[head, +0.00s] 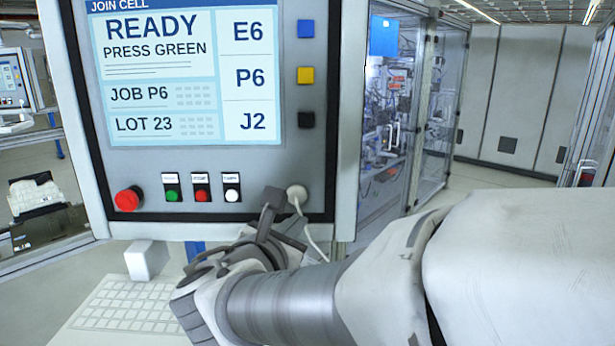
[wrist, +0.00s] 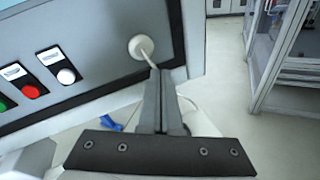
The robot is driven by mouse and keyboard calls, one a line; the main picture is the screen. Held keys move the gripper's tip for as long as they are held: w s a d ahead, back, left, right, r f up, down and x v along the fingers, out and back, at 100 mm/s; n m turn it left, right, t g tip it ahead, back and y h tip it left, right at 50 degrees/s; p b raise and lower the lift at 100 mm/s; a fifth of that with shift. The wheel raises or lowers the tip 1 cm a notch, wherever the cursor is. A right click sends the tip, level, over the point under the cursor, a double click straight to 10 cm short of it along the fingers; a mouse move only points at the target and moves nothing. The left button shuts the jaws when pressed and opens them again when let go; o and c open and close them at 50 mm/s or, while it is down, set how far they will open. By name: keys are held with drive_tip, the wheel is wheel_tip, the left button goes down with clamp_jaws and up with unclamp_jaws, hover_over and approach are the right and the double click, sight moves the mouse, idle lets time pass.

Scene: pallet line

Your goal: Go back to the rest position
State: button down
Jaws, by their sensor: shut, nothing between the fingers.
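My gripper (head: 268,212) is in front of the lower right part of a control panel (head: 250,180). In the wrist view its two fingers (wrist: 162,75) are together, with nothing between them. Their tips are just below a round white cable fitting (wrist: 143,47) on the panel; I cannot tell whether they touch its cable. The panel screen (head: 180,70) reads "READY PRESS GREEN", "JOB P6" and "LOT 23". Below it are a green button (head: 172,195), a red button (head: 202,195), a white button (head: 232,195) and a large red knob (head: 128,199).
A keyboard (head: 125,305) lies below the panel at lower left. A glass-walled machine cell (head: 395,130) stands behind to the right. Open floor (head: 480,178) lies beyond it, before grey wall panels (head: 520,95). Blue, yellow and black squares run down the panel's right side.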

drive_tip(key=s+d+f+m+g+h, duration=0.1)
drive_tip(key=s+d+f+m+g, duration=0.25)
drive_tip(key=d+m, duration=0.4)
drive_tip(key=s+d+f+m+g+h, duration=0.1)
drive_tip(key=s+d+f+m+g, duration=0.1)
drive_tip(key=s+d+m+g, duration=0.5)
drive_tip(key=s+d+f+m+y, duration=0.2)
drive_tip(key=s+f+m+y, duration=0.2)
drive_tip(key=m, duration=1.1)
drive_tip(key=s+y, duration=0.2)
drive_tip(key=s, duration=0.1)
drive_tip(key=shift+s+t, duration=0.3)
drive_tip(key=shift+t, duration=0.05)
drive_tip(key=shift+a, duration=0.15)
